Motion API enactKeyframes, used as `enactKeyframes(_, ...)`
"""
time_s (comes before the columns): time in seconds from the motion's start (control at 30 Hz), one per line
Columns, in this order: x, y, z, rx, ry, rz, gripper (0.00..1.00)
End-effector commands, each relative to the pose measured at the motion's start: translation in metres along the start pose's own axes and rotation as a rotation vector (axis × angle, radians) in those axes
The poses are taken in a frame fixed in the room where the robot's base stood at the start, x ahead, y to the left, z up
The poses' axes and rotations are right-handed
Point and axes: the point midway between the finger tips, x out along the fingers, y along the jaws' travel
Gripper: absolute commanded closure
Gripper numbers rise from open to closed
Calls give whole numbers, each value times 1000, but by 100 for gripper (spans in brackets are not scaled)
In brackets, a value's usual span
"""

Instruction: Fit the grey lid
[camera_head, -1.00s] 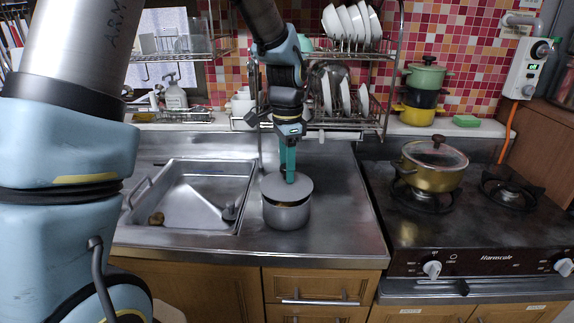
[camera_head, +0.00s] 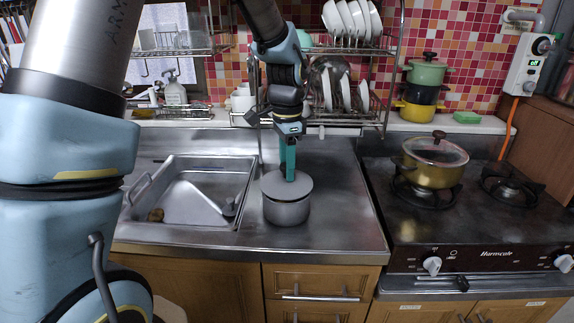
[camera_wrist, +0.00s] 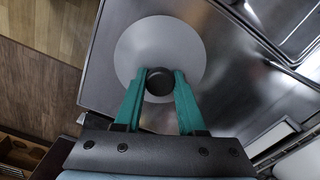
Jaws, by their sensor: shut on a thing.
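The round grey lid (camera_head: 273,185) lies level over the grey pot (camera_head: 287,213) on the steel counter, and no gap shows between lid and pot rim from here. My gripper (camera_head: 290,178) comes straight down from above and is shut on the lid's dark knob. In the wrist view, the teal fingers of my gripper (camera_wrist: 160,80) stand on both sides of the black knob (camera_wrist: 160,84), with the grey lid (camera_wrist: 150,45) spread beneath them. The lid hides the pot in that view.
The sink (camera_head: 197,190) lies left of the pot. The stove (camera_head: 470,225) with a yellow lidded pot (camera_head: 432,172) stands to the right. A dish rack (camera_head: 345,118) is behind my gripper. Bare counter (camera_head: 340,205) lies right of the pot.

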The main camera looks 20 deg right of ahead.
Motion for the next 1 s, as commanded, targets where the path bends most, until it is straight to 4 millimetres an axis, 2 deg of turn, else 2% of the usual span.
enactKeyframes(0.67, 14, 0, 0, 0, 0, 0, 100)
enactKeyframes(0.7, 14, 0, 0, 0, 0, 0, 60)
enactKeyframes(1.0, 13, 0, 0, 0, 0, 0, 26)
